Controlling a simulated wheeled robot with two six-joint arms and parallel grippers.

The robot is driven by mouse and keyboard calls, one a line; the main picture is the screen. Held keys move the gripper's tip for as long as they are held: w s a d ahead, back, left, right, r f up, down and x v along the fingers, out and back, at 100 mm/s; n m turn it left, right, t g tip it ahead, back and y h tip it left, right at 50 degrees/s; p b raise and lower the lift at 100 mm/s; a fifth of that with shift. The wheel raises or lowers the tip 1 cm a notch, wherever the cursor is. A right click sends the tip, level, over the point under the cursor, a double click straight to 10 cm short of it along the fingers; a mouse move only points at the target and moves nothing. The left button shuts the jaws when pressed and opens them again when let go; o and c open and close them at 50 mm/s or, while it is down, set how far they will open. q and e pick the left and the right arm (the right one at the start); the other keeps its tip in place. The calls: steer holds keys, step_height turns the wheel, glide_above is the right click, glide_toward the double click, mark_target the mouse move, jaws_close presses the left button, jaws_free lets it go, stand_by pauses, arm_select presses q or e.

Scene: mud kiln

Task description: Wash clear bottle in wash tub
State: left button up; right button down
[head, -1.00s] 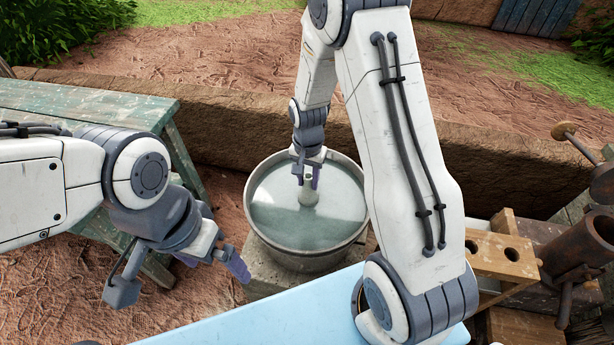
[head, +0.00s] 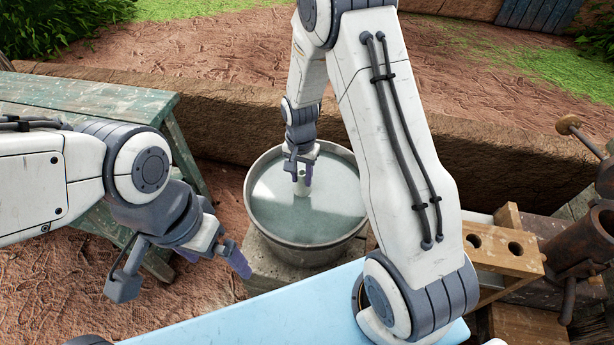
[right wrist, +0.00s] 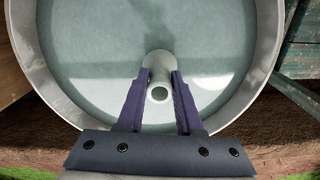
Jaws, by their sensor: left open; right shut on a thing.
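The wash tub (head: 262,232) is a round grey metal tub filled with cloudy water, standing on a stone block. My right gripper (head: 298,176) is over the tub, shut on the clear bottle (head: 302,188). In the right wrist view, the purple fingers of my right gripper (right wrist: 160,88) hold the bottle (right wrist: 159,66) from both sides, with its open mouth towards the camera. The bottle's lower part is in or just over the water; how deep I cannot tell. My left gripper (head: 185,272) is open and empty, left of the tub and apart from it.
A worn green wooden table (head: 85,100) stands at the left. A low mud wall (head: 480,155) runs behind the tub. A wooden rack with holes (head: 500,250) and a rusty metal tube (head: 590,240) are at the right. A pale blue surface (head: 270,310) lies in front.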

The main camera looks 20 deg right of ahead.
steer(key=shift+w+a, duration=0.2)
steer(key=shift+a, duration=0.2)
steer(key=s+d, duration=0.3)
steer(key=d, duration=0.2)
steer(key=shift+w+a+p, duration=0.25)
steer(key=shift+w+a, duration=0.25)
steer(key=shift+a, duration=0.35)
steer(key=shift+w+a+p, duration=0.25)
steer(key=shift+w+a, duration=0.3)
steer(key=shift+a, duration=0.25)
steer(key=shift+w+a+p, duration=0.25)
steer(key=shift+w+a, duration=0.25)
steer(key=shift+a, duration=0.35)
steer(key=shift+s+d, duration=1.7)
steer(key=shift+d, duration=0.75)
steer(key=shift+w+a+p, duration=0.2)
steer(key=shift+w+a, duration=0.35)
steer(key=shift+a, duration=0.3)
steer(key=shift+w+a+p, duration=0.2)
steer(key=shift+w+a, duration=0.4)
steer(key=shift+a, duration=0.2)
steer(key=shift+w+a+p, duration=0.2)
steer(key=shift+w+a, duration=0.35)
steer(key=shift+a, duration=0.3)
steer(key=s+d, duration=0.3)
steer(key=d, duration=0.2)
steer(key=shift+s+p, duration=0.2)
steer(key=shift+p, duration=0.1)
steer(key=shift+r, duration=0.1)
